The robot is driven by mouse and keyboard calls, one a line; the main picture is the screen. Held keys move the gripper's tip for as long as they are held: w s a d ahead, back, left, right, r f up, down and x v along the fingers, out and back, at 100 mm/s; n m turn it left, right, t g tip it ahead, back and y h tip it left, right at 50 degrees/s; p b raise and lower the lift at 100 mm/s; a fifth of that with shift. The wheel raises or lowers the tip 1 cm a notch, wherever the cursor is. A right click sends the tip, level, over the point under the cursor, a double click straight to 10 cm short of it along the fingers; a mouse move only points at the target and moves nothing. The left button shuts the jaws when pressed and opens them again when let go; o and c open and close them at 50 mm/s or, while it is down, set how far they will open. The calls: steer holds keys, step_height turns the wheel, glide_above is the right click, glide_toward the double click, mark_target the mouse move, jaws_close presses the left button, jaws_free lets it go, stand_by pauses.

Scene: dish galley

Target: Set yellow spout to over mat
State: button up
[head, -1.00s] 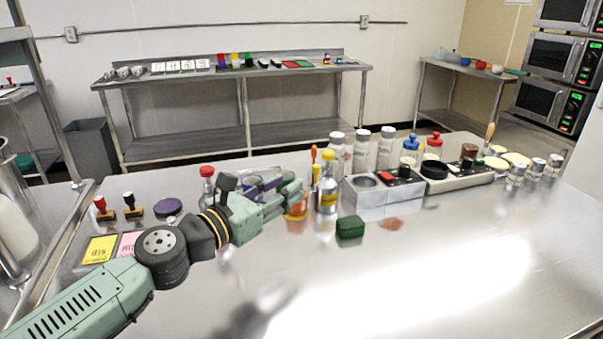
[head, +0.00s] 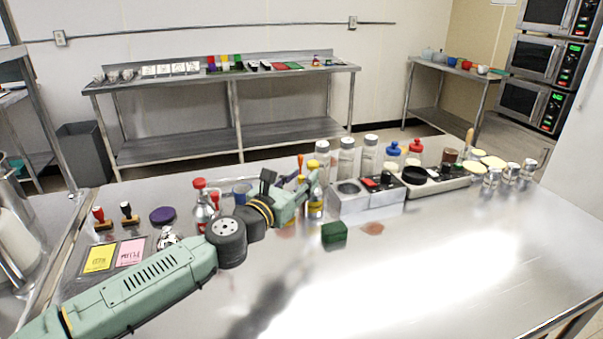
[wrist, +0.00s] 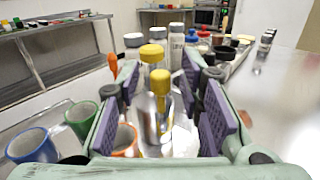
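The bottle with the yellow spout (head: 315,207) stands upright on the steel counter, partly hidden behind my gripper in the head view. In the wrist view the yellow-spout bottle (wrist: 154,122) is clear-bodied and stands in the gap between the fingers. My gripper (head: 303,193) is open, its purple pads on either side in the wrist view (wrist: 163,103), with gaps to the bottle. A dark mat (head: 72,275) with a yellow and a pink card on it lies at the left of the counter, partly behind my arm.
A red-topped bottle (head: 203,210) is left of the gripper. A metal holder (head: 350,205) and a green block (head: 334,232) are right. The front right counter is clear.

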steer(key=shift+w+d, duration=0.15)
steer(key=shift+w, duration=0.1)
steer(key=shift+c, duration=0.6)
jaws_close()
